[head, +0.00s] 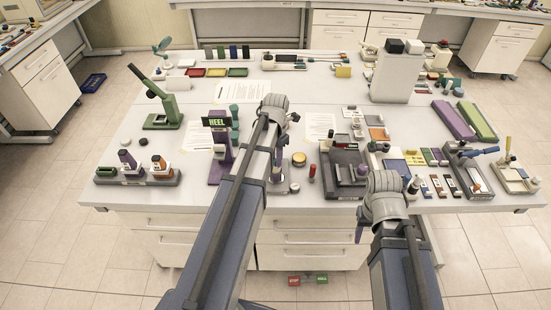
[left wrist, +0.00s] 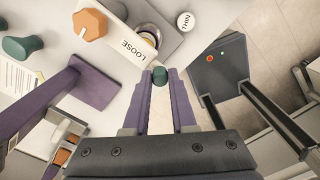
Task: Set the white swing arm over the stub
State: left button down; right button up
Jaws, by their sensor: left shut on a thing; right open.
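In the left wrist view the white swing arm (left wrist: 118,38) is a flat white bar marked LOOSE, with an orange knob (left wrist: 90,25) on it.
A purple stand marked HEEL (head: 218,150) rises just left of my left arm. A white disc marked THIN (left wrist: 185,21) lies near the fixture.

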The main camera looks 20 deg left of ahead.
pick_arm(q)
jog(key=c, duration=0.7)
grip_release()
jog(key=shift+d, duration=0.1)
notch_tip(320, 180, up, 8)
jog(key=p, duration=0.8)
jog(key=shift+f, duration=0.1)
